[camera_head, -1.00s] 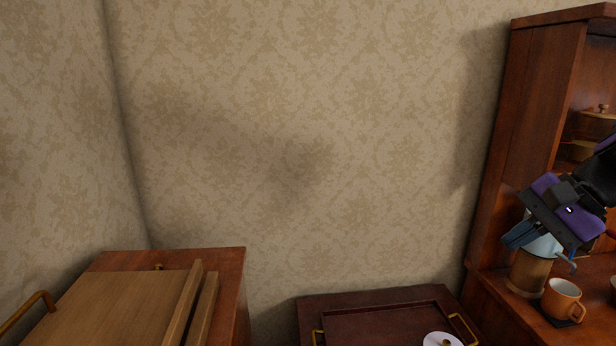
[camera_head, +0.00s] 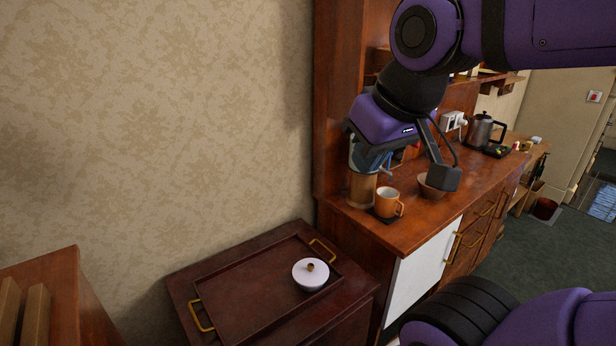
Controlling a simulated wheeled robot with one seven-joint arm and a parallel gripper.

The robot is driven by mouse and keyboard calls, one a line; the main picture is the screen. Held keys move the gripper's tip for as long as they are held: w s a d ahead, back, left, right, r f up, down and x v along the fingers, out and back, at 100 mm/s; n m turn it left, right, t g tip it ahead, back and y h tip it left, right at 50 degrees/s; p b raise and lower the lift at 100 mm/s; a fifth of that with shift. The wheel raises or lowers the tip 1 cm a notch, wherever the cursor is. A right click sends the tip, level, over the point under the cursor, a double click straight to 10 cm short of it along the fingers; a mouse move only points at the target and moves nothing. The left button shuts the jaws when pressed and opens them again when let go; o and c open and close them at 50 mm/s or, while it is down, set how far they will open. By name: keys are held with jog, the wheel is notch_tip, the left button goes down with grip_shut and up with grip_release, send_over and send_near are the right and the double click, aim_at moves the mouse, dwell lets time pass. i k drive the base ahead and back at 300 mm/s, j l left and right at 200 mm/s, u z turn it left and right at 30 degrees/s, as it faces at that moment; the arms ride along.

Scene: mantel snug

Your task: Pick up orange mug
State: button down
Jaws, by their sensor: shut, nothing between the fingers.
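The orange mug (camera_head: 387,203) stands upright on a small dark coaster (camera_head: 384,217) near the front left corner of the wooden cabinet top, its handle towards the right. My gripper (camera_head: 368,160) is above the cabinet top, up and left of the mug in the picture and apart from it. Its blue-grey fingers are shut with nothing between them. They show in front of a light jug-like container by a wooden cylinder (camera_head: 361,190); I cannot tell whether they touch it.
A brown bowl (camera_head: 430,188) sits right of the mug. A kettle (camera_head: 481,130) stands farther back on the counter (camera_head: 440,222). A low dark table with a brass-handled tray (camera_head: 235,300) holds a white lidded dish (camera_head: 311,274). Open floor lies at the right.

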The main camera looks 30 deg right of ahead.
aim_at(386, 200)
jog(key=l+z, duration=0.15)
jog(key=z, duration=0.3)
jog(key=l+z, duration=0.2)
jog(key=z, duration=0.25)
jog(key=l+z, duration=0.2)
jog(key=z, duration=0.25)
